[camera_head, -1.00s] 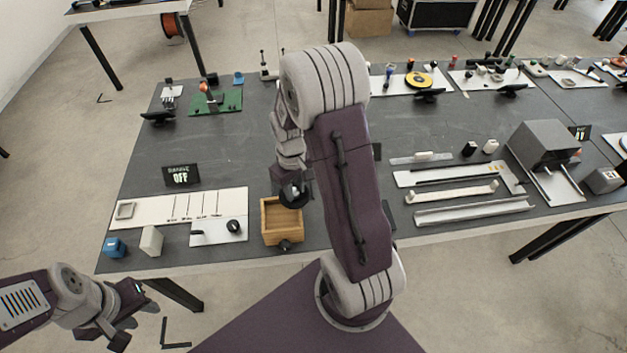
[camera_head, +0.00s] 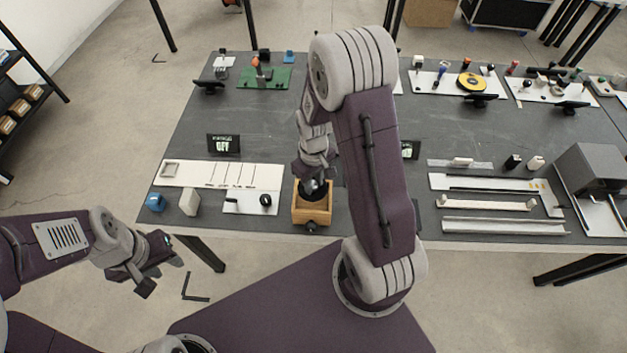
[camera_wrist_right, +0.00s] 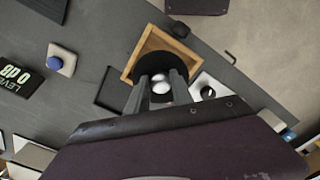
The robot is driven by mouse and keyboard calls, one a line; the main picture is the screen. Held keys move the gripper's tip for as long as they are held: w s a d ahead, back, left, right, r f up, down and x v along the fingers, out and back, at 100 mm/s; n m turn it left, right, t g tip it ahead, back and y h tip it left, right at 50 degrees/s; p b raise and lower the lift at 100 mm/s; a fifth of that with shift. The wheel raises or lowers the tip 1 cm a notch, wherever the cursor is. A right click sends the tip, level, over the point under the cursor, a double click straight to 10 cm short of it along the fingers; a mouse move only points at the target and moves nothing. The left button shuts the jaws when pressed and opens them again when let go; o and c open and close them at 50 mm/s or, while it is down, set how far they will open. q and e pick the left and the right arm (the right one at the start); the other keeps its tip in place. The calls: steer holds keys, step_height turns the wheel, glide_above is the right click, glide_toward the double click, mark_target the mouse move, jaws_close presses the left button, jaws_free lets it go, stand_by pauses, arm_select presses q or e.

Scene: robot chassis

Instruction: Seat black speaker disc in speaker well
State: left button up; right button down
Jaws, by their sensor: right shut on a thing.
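The black speaker disc (camera_head: 314,190) is held by my right gripper (camera_head: 313,179) at the open top of a small wooden box (camera_head: 298,214). In the right wrist view, the gripper's two fingers (camera_wrist_right: 156,85) are shut on the disc (camera_wrist_right: 151,63), with round white shapes between them. The disc covers much of the opening inside the wooden box rim (camera_wrist_right: 133,64); I cannot tell whether it touches the box or how deep it sits. The well's floor is hidden. My left gripper (camera_head: 163,262) hangs in front of the table, away from the box; its finger gap is unclear.
A white plate with a black knob (camera_head: 265,200) lies just left of the box. Metal rails (camera_head: 500,227) lie to the right. Dark table shows behind.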

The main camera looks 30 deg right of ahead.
step_height(320, 180, down, 7)
steer(key=b, duration=0.4)
steer(key=shift+r, duration=0.2)
steer(key=shift+f, duration=0.25)
steer(key=c, duration=1)
jaws_free()
steer(key=shift+c, duration=0.2)
step_height(320, 180, up, 9)
steer(key=shift+r, duration=0.1)
